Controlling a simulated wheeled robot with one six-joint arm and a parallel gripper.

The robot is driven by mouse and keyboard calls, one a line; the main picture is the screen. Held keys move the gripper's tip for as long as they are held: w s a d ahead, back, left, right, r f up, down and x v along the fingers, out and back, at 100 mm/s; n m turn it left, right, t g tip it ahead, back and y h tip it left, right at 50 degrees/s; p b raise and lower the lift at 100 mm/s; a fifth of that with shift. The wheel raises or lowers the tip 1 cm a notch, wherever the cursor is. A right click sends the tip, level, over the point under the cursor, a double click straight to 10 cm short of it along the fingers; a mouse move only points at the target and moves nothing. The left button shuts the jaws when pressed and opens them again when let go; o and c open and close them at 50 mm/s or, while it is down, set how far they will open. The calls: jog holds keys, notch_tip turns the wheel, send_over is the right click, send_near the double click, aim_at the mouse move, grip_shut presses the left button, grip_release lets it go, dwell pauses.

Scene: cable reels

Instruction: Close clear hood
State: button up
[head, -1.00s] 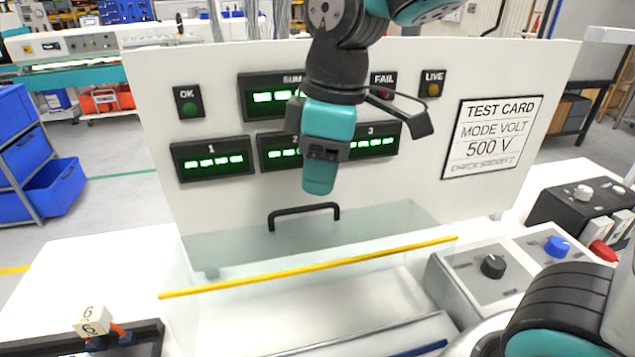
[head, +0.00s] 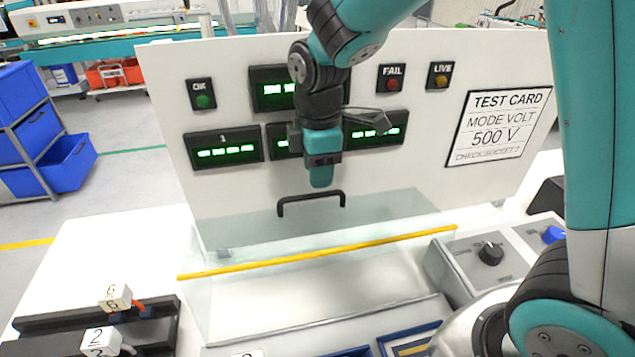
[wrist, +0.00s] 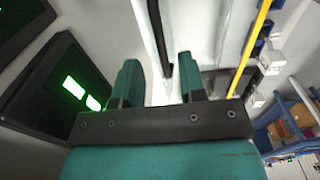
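The clear hood (head: 385,207) stands in front of the white panel, with a yellow strip (head: 318,252) along its front edge. The strip also shows in the wrist view (wrist: 252,45). I cannot tell the hood's exact angle. Its black handle (head: 311,196) is a low bar on the clear sheet. My gripper (head: 320,182) points down just above and behind the handle in the head view; contact is unclear. In the wrist view, its two teal fingers (wrist: 161,85) are apart, with the dark handle bar (wrist: 158,40) running between or just beyond them.
The white panel (head: 430,190) with green displays and lamps rises close behind my gripper. A control box with a black knob (head: 490,252) stands at right. Black blocks with numbered white tags (head: 115,297) lie at front left. White bench top (head: 85,245) is clear at left.

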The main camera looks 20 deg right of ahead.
jog(key=shift+f, duration=2.25)
jog(key=shift+c, duration=0.5)
grip_shut()
